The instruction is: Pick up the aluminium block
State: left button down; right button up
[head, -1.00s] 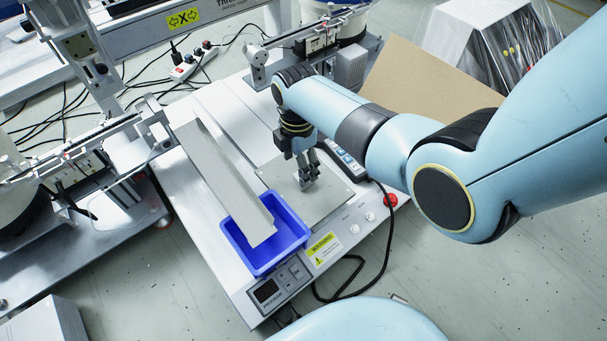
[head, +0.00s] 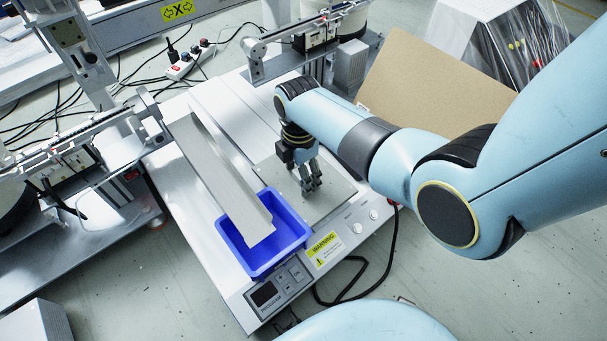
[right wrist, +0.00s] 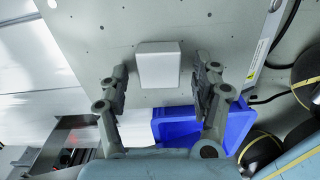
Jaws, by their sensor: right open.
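The aluminium block (right wrist: 158,64) is a small pale, square-faced block on the grey metal plate (head: 330,205), seen in the right wrist view. My right gripper (head: 311,186) points down over the plate in the head view. In the right wrist view my right gripper (right wrist: 162,68) is open, with one finger on each side of the block and a gap to each. I cannot tell the height of the fingertips above the plate. In the head view I cannot make out the block, near or behind the fingers. My left gripper is not in view.
A control panel (head: 280,285) is at the machine's front. A brown board (head: 430,95) stands behind my arm.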

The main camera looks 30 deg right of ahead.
jog(key=c, duration=1.3)
